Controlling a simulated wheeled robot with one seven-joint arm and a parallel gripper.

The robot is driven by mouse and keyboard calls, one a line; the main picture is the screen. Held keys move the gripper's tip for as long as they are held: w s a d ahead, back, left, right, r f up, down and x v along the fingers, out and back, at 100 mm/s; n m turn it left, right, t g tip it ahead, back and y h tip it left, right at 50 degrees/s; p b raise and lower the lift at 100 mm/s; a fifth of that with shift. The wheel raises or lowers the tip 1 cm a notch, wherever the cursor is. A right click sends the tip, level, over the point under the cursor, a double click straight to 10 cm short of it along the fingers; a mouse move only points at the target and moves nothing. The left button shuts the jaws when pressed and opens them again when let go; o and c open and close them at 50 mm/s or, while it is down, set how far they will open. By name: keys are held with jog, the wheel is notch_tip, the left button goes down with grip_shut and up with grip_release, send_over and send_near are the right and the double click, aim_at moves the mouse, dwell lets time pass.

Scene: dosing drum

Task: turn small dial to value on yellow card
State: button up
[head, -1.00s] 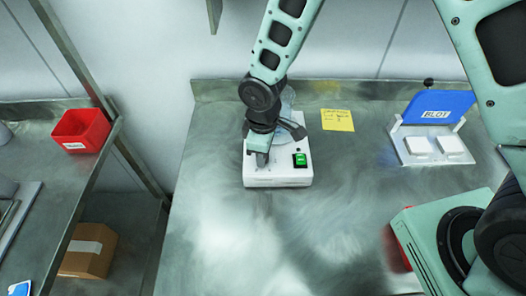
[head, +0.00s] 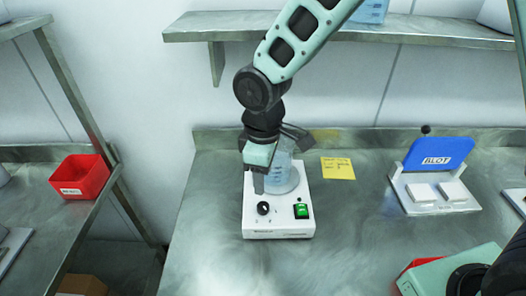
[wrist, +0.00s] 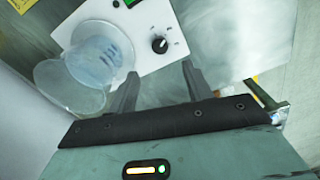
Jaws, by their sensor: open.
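The small black dial (head: 263,208) sits on the front left of a white device (head: 279,233). It also shows in the wrist view (wrist: 160,45), with a light pointer mark whose value I cannot read. A green-lit switch (head: 301,211) is to its right. A clear beaker (head: 284,172) stands on the device behind the dial. The yellow card (head: 337,168) lies on the table right of the device; its writing is too small to read. My gripper (wrist: 160,85) is open and empty, above the device, with its fingertips apart from the dial.
A blue BLOT rack (head: 438,153) with white pads stands on the right of the table. A red bin (head: 80,176) is on the left bench. A shelf (head: 400,28) hangs above.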

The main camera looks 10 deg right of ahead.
notch_tip(320, 180, up, 7)
dwell(0.3)
jog(key=shift+f, duration=0.1)
jog(key=s+d+m, duration=0.2)
jog(key=s, duration=0.7)
jog(key=s+d+r+m, duration=0.1)
jog(key=s+d+m, duration=0.2)
jog(key=s, duration=0.6)
jog(key=shift+s+y, duration=0.2)
jog(key=shift+y, duration=0.1)
